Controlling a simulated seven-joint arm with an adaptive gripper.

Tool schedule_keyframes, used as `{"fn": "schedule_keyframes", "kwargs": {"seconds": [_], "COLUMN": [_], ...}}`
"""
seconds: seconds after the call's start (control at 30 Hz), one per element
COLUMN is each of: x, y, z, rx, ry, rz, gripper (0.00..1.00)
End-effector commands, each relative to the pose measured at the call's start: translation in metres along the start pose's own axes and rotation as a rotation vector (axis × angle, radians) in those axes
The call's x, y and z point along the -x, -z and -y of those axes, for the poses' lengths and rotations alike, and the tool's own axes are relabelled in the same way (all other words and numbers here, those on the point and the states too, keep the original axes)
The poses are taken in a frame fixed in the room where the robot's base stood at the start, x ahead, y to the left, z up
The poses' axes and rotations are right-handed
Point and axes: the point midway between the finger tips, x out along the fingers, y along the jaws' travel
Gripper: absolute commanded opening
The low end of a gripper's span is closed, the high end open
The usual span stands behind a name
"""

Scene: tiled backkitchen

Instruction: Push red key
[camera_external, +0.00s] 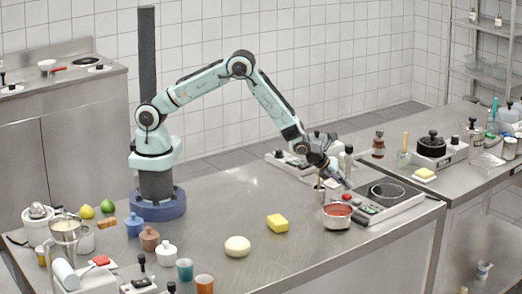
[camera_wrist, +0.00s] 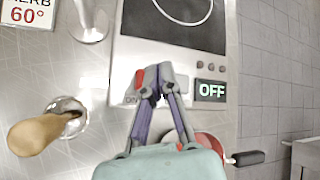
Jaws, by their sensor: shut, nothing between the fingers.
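The red key (camera_wrist: 139,77) is on the front panel of a hotplate (camera_wrist: 183,58), next to a display (camera_wrist: 211,91) that reads OFF. My gripper (camera_wrist: 160,74) is shut and empty, its tips over the panel right beside the key and hiding part of it. I cannot tell whether the tips touch the key.
A pot with red contents (camera_external: 337,217) stands just in front of the hotplate, its dark handle (camera_wrist: 246,158) pointing right in the wrist view. A wooden-handled tool (camera_wrist: 38,134) stands left of the panel. A yellow sponge (camera_external: 277,223) and pale round item (camera_external: 237,246) lie further left.

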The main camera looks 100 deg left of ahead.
Motion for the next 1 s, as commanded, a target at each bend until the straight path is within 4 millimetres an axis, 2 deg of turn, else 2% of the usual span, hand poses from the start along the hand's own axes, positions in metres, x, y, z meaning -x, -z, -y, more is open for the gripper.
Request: {"fn": "schedule_keyframes", "kwargs": {"seconds": [0.5,1.0], "x": [0.038,0.040], "y": [-0.028,-0.029], "z": [0.028,0.029], "rx": [0.000,0.000], "ry": [0.001,0.000], "rz": [0.001,0.000], "gripper": [0.00,0.00]}}
